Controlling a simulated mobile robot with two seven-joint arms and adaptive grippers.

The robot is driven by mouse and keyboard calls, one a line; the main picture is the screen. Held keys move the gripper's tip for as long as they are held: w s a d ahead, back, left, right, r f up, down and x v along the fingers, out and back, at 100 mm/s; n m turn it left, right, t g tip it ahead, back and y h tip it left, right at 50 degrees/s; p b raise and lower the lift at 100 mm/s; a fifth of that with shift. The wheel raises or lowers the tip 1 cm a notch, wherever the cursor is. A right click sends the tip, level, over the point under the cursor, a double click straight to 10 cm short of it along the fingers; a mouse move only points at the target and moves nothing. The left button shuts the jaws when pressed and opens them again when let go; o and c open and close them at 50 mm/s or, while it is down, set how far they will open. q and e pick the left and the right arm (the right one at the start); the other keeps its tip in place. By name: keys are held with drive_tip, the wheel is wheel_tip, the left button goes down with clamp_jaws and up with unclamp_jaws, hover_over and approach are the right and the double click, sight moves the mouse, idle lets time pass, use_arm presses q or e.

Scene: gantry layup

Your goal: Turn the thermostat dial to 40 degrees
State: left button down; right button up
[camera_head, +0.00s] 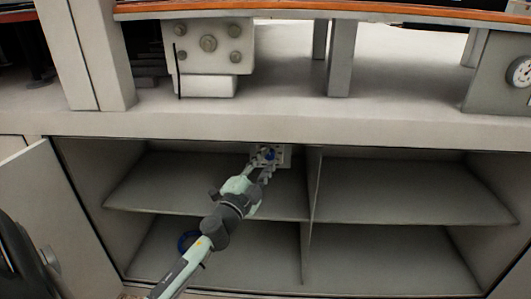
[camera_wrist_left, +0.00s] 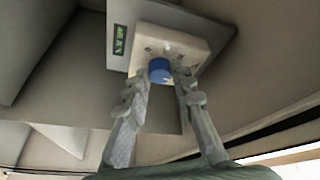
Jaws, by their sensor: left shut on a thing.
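The thermostat (camera_head: 284,152) is a small pale box on the back wall of the upper left cabinet compartment. In the left wrist view the thermostat box (camera_wrist_left: 190,44) sits on a grey plate with a green display (camera_wrist_left: 120,40), whose reading is too small to make out. Its blue dial (camera_wrist_left: 160,70) also shows in the head view (camera_head: 269,154). My left gripper (camera_head: 262,168) reaches into the compartment with its fingers on either side of the dial, shut on it; it also shows in the left wrist view (camera_wrist_left: 164,84). My right gripper is not in view.
The open cabinet has a shelf (camera_head: 420,190) and a central divider (camera_head: 313,200) just right of my arm. A cabinet door (camera_head: 45,215) stands open at the left. A counter (camera_head: 300,120) runs above. A blue round object (camera_head: 187,241) shows low behind my arm.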

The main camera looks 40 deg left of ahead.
use_arm(q)
drive_tip(key=shift+r+m+g+h+p, duration=0.4)
drive_tip(key=shift+m+p, duration=0.45)
drive_tip(key=shift+m, duration=0.15)
drive_tip(key=m, duration=0.2)
drive_tip(key=shift+f+m+g+p, duration=0.1)
drive_tip(key=shift+m+g+p, duration=0.2)
drive_tip(key=shift+g, duration=0.1)
drive_tip(key=shift+m+g, duration=0.3)
drive_tip(key=shift+m, duration=0.3)
drive_tip(key=shift+m+g, duration=0.4)
drive_tip(key=shift+m, duration=0.2)
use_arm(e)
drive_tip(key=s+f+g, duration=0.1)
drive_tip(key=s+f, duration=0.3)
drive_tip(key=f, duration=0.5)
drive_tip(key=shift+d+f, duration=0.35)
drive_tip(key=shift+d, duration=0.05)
use_arm(q)
drive_tip(key=c, duration=1.3)
unclamp_jaws()
drive_tip(key=shift+s, duration=0.1)
